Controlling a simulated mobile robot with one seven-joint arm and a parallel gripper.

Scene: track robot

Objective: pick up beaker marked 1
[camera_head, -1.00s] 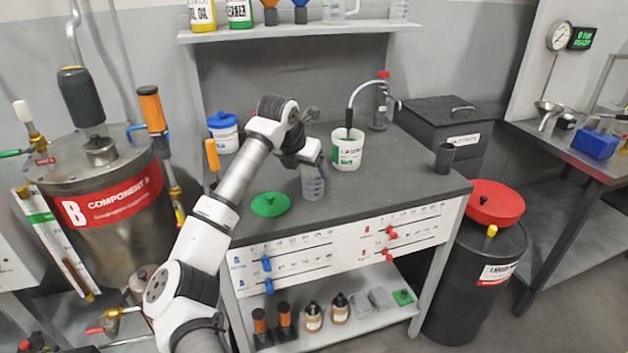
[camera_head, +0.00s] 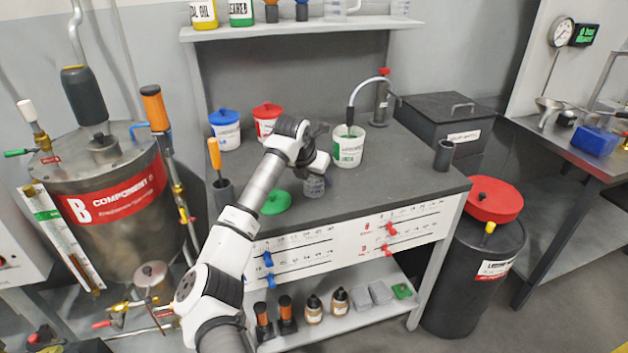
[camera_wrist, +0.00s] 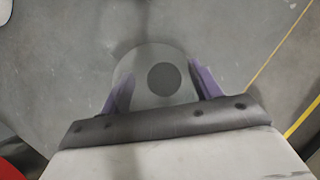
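A clear beaker (camera_wrist: 135,75) sits between the two purple fingers of my gripper (camera_wrist: 162,88) in the wrist view. The fingers lie against its sides, and a round dark spot shows through it. In the head view the small grey-clear beaker (camera_head: 314,187) is just below my gripper (camera_head: 318,170), over the front middle of the dark bench. My wrist hides its upper part. I cannot read its number or tell whether its base touches the bench.
A white tub (camera_head: 348,150) with a hose stands behind right. Blue-lidded (camera_head: 225,133) and red-lidded (camera_head: 266,122) tubs stand behind left. A dark cup (camera_head: 444,156) stands right; bench between is clear.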

